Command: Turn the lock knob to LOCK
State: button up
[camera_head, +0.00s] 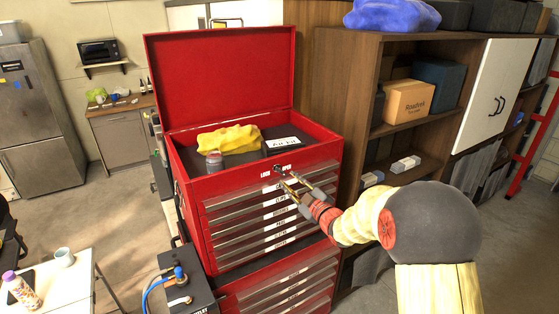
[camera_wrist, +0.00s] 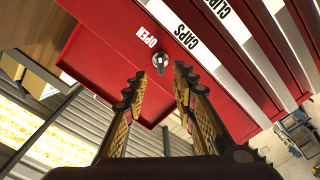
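The lock knob (camera_wrist: 160,60) is a small silver knob on the red front panel of the tool chest (camera_head: 184,215). In the wrist view the white word OPEN is printed beside it. In the head view the knob (camera_head: 278,168) is small, at the top of the chest front, with white lettering on each side. I cannot tell which word its bar points at. My gripper (camera_head: 288,183) is open and empty in front of the panel. In the wrist view its fingertips (camera_wrist: 157,82) straddle the line to the knob, which shows just beyond them, apparently untouched.
The chest's red lid (camera_head: 222,80) stands open. A yellow cloth (camera_head: 229,139), a small jar (camera_head: 214,161) and a white-labelled dark box (camera_head: 283,143) lie inside. A wooden shelf unit (camera_head: 335,70) stands close on the right.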

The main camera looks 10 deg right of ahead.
aim_at(281, 173)
jog(key=shift+w+a, duration=0.25)
jog(key=shift+w, duration=0.1)
jog(key=shift+p+x, duration=1.05)
jog(key=shift+x, duration=2.5)
jog(key=shift+c, duration=0.7)
grip_shut()
